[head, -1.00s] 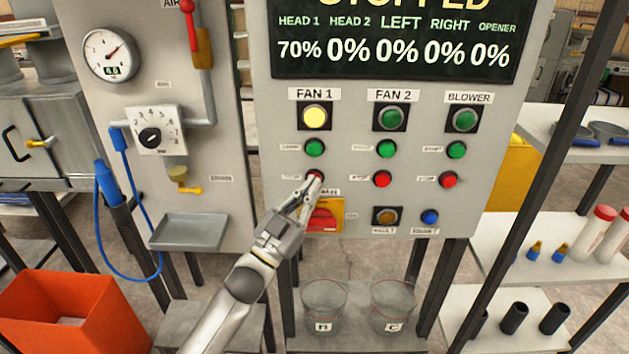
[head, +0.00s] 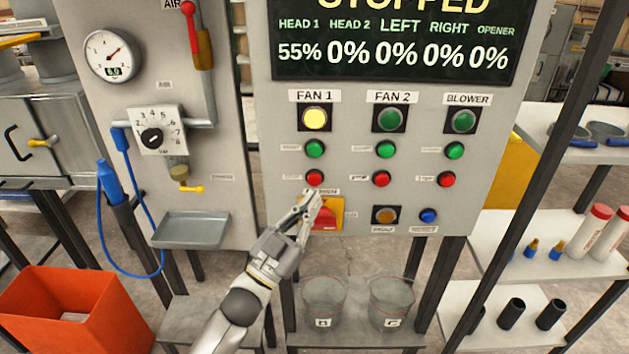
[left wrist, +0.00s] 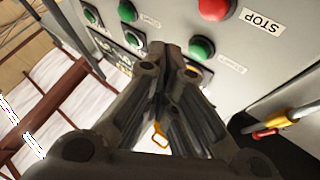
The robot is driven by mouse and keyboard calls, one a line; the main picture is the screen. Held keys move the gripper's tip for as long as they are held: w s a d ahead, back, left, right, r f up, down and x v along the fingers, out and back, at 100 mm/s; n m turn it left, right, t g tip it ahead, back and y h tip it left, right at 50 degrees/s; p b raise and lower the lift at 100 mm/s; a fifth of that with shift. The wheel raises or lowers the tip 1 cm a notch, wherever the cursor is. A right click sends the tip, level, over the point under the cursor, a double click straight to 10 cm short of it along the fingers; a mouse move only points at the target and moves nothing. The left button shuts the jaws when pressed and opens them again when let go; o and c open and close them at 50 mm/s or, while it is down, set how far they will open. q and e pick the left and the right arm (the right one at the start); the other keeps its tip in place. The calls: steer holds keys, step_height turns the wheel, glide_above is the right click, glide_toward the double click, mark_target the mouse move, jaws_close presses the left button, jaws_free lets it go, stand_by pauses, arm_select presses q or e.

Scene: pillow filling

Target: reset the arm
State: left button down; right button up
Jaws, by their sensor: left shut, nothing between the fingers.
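My left gripper (head: 314,197) is shut and empty. In the head view it is in front of the control panel (head: 276,140), below the red FAN 1 button (head: 314,178) and over part of the red switch on a yellow plate (head: 327,217). I cannot tell whether it touches the panel. In the left wrist view its closed fingers (left wrist: 172,50) fill the middle, with a red button beside a STOP label (left wrist: 213,8) and green buttons past the tips. The FAN 1 lamp (head: 315,118) is lit yellow. The display (head: 395,45) reads STOPPED, with HEAD 1 at 55%. My right gripper is out of view.
A grey tray (head: 190,243) juts from the left panel, near a hanging blue hose (head: 152,262). An orange bin (head: 45,320) stands at lower left. Two clear containers (head: 323,297) stand below the control panel. Shelves with tubes (head: 593,230) are at right.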

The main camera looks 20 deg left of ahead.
arm_select(q)
steer(key=s+a+f+n+g+y, duration=0.2)
steer(key=s+f+n+g+y, duration=0.15)
steer(key=f, duration=0.45)
steer(key=s+a+f+n+g+y, duration=0.2)
steer(key=s+f+g+y, duration=0.25)
steer(key=f, duration=0.45)
steer(key=s+f+g, duration=0.4)
steer(key=s+g, duration=0.1)
steer(key=s, duration=0.6)
steer(key=s+f+g, duration=0.5)
steer(key=s, duration=0.7)
step_height(320, 180, down, 27)
steer(key=s+g, duration=0.1)
steer(key=g, duration=0.1)
steer(key=s+a+f, duration=0.2)
steer(key=s+f, duration=1.3)
steer(key=s, duration=0.1)
steer(key=shift+s+a+m+g+y, duration=0.15)
steer(key=shift+s+m+g+y, duration=0.15)
steer(key=shift+m+g+y, duration=0.15)
